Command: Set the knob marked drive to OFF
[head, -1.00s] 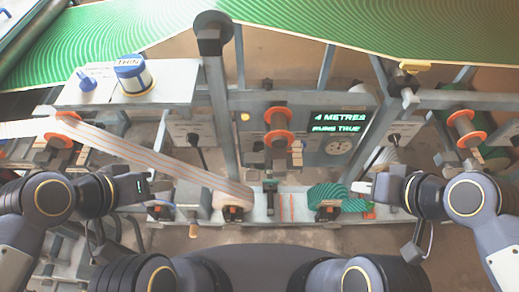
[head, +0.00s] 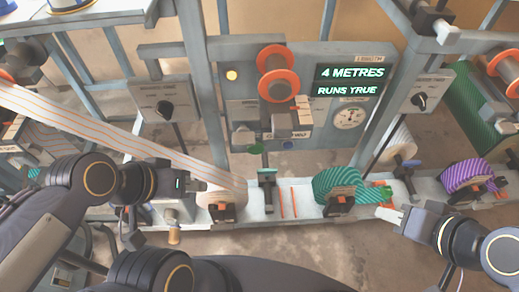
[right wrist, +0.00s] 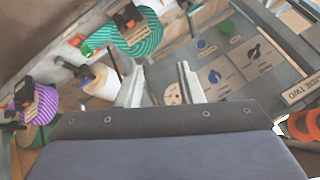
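I cannot read which knob is marked drive. A black knob (head: 163,106) sits on a grey panel at left, and another (head: 419,101) on a grey panel at right. Small coloured controls (head: 256,149) sit on the middle panel's lower edge. The right wrist view shows a blue knob (right wrist: 214,76) and a dark knob (right wrist: 253,52) on tilted plates, labels too small to read. My right gripper (head: 386,214) is apart from every knob, right of the green striped roll; its fingers (right wrist: 160,84) are spread and empty. My left gripper (head: 200,186) is beside the white roll, touching no knob; its finger gap is unclear.
A lit sign (head: 352,81) reads "4 METRES RUNS TRUE", above a dial gauge (head: 347,118). A green striped roll (head: 338,187), a purple striped roll (head: 468,175) and an orange-flanged spool (head: 277,70) protrude. A striped web (head: 110,136) crosses at left. Frame posts (head: 203,85) stand between panels.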

